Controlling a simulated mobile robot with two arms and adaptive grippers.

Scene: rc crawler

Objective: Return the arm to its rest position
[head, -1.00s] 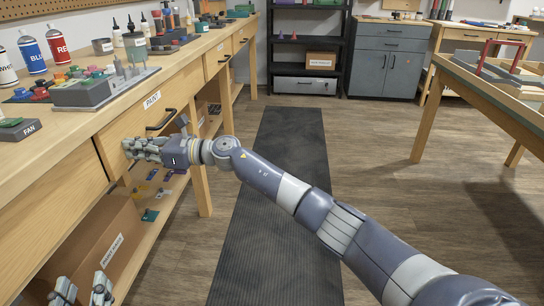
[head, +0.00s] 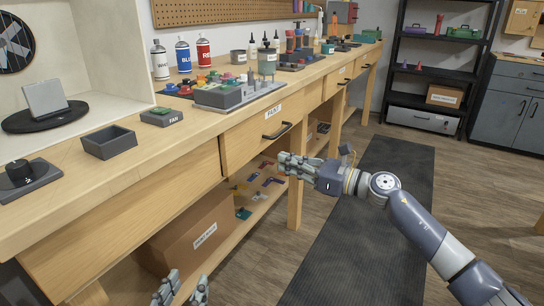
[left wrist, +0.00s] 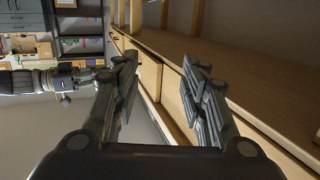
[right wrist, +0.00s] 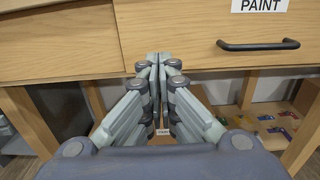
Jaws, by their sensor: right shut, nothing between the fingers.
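My right arm reaches in from the lower right of the head view. Its gripper (head: 283,163) is shut and empty, in front of the bench and just below the handle (head: 278,131) of the PAINT drawer (head: 250,138). The right wrist view shows these fingers (right wrist: 159,62) pressed together, with the drawer front (right wrist: 185,25) and handle (right wrist: 258,45) beyond and above them.
A cardboard box (head: 195,230) stands on the lower shelf. A dark mat (head: 350,240) covers clear floor right of the bench.

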